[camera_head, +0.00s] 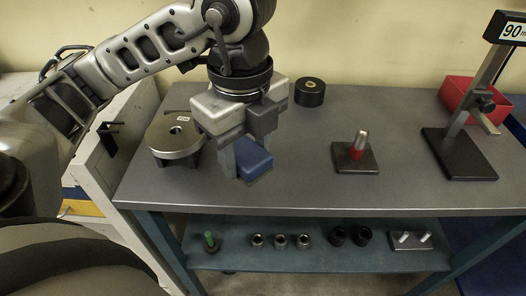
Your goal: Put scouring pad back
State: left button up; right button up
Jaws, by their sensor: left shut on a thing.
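The blue scouring pad (254,164) is a small block at the left front part of the grey bench (310,190). My left gripper (247,157) points down over it and is shut on it, with a finger at the pad's left side. The gripper body hides part of the pad's top and back. I cannot tell whether the pad touches the bench top. My right gripper is not in view.
A round metal fixture (174,135) stands close left of my gripper. A black roll (310,92) is behind, a red-and-silver piece on a plate (355,158) to the right. A stand (458,154) and red bin (462,92) are far right. The lower shelf (300,258) holds several sockets.

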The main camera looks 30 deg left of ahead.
pick_arm(q)
jog(key=w+a+f, duration=0.1)
jog(key=w+f, duration=0.1)
jog(key=w, duration=0.1)
jog(key=w+a+f+b, duration=0.1)
jog(key=w+a+f, duration=0.1)
jog(key=w+f, duration=0.1)
jog(key=w+a+f, duration=0.1)
jog(key=w+f, duration=0.2)
jog(key=w, duration=0.1)
jog(key=shift+w+a+f, duration=0.2)
jog(key=shift+w+a, duration=0.15)
jog(key=shift+a, duration=0.05)
jog(key=shift+w+a+f, duration=0.1)
jog(key=shift+w+f, duration=0.1)
jog(key=shift+f, duration=0.05)
jog(key=f, duration=0.3)
jog(key=shift+w+a+f, duration=0.1)
jog(key=shift+w, duration=0.1)
jog(key=shift+f, duration=0.25)
jog(key=shift+f, duration=0.15)
jog(key=o, duration=1)
jog(key=shift+c, duration=0.2)
